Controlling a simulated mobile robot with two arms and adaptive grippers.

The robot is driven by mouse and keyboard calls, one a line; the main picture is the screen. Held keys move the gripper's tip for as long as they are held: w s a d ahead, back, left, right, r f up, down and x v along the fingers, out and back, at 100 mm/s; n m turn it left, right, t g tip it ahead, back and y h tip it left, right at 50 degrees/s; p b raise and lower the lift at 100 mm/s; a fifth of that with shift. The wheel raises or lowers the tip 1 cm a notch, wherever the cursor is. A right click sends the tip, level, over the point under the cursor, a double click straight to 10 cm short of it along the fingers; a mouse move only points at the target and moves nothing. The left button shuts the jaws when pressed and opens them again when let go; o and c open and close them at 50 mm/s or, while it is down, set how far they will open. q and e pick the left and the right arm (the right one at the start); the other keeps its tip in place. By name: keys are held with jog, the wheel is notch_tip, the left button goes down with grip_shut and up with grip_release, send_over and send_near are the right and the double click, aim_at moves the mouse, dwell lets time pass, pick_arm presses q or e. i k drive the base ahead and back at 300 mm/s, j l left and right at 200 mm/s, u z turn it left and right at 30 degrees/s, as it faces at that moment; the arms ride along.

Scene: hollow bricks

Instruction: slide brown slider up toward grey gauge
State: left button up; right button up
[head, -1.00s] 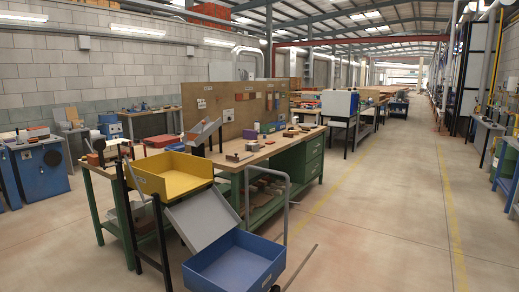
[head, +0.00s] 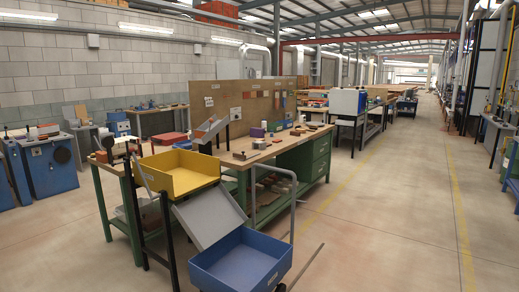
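Neither of my grippers is in the head view. I cannot pick out the brown slider or the grey gauge with certainty. The workbench (head: 285,147) in the middle distance carries several small pieces, too small to identify.
A yellow tray (head: 167,184), a sloping grey panel (head: 208,218) and a blue bin (head: 233,277) stand in front of the workbench. A blue machine (head: 45,177) is at left. The floor (head: 400,220) to the right is open, with yellow lines.

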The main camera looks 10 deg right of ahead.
aim_at(242, 157)
jog(key=i+l+z, duration=0.25)
jog(key=i+l, duration=0.15)
jog(key=i+l+z, duration=0.3)
jog(key=i, duration=0.25)
jog(key=i+l+z, duration=0.25)
jog(key=i, duration=0.25)
jog(key=i+z, duration=0.25)
jog(key=i, duration=0.3)
jog(key=i+z, duration=0.2)
jog(key=i, duration=1.45)
jog(key=i+u, duration=0.6)
jog(key=u, duration=0.25)
jog(key=i+l+u, duration=0.2)
jog(key=u, duration=0.2)
jog(key=i, duration=0.1)
